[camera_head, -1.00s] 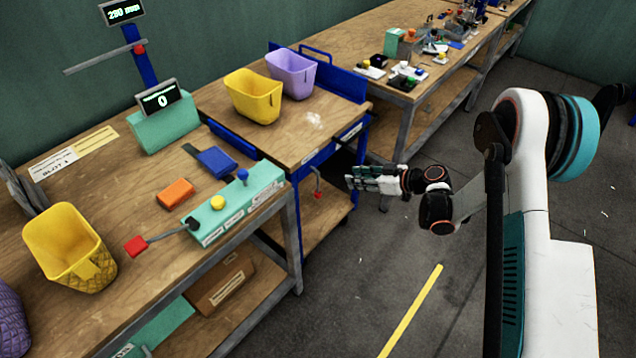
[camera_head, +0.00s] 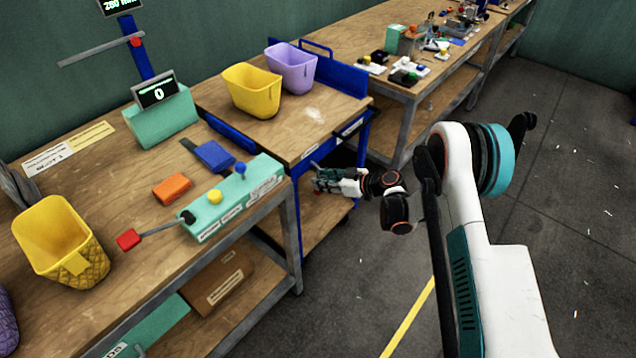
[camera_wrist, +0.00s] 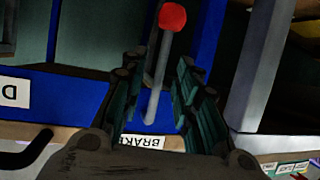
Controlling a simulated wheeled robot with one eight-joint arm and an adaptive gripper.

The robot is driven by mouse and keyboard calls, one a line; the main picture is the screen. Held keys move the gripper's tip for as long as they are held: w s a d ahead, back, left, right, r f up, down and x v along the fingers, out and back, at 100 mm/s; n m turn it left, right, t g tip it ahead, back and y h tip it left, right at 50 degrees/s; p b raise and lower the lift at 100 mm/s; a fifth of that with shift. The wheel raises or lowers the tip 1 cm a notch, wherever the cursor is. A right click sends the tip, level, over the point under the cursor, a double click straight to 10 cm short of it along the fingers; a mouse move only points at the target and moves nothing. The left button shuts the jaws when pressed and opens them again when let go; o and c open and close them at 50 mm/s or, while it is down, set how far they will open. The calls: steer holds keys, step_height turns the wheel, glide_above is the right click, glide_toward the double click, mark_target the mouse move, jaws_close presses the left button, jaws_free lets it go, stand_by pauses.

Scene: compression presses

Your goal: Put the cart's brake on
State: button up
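The cart (camera_head: 345,118) is a blue-framed cart with a wooden top, standing between two benches. Its brake lever shows in the wrist view as a grey rod with a red knob (camera_wrist: 172,17), above a label reading BRAKE (camera_wrist: 141,141). The lever rises between the two fingers of my gripper (camera_wrist: 157,80), with a gap on both sides, so the gripper is open around it. In the head view my gripper (camera_head: 318,180) is at the cart's front side, below its top, and hides most of the lever there.
A yellow bin (camera_head: 252,92) and a purple bin (camera_head: 292,68) stand on the cart's top. The left bench (camera_head: 110,215) holds a teal control box (camera_head: 232,196) with a red-ended lever. The cart's blue leg stands close to my gripper. The floor at the right is clear.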

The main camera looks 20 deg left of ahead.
mark_target(296, 179)
steer(key=shift+x, duration=1.2)
jaws_close()
steer(key=shift+s, duration=0.1)
steer(key=shift+s+a+r+m+g+y, duration=0.35)
steer(key=shift+s+r+m+g+y, duration=0.3)
steer(key=shift+m, duration=0.85)
steer(key=shift+s+a+r+m+g+y, duration=0.4)
steer(key=shift+s+m+y, duration=0.45)
steer(key=shift+m, duration=0.65)
steer(key=shift+s+a+r+m+g+y, duration=0.25)
steer(key=shift+s+r+m+g+y, duration=0.4)
steer(key=shift+m, duration=0.85)
steer(key=shift+s+f, duration=0.1)
steer(key=shift+s, duration=0.05)
jaws_free()
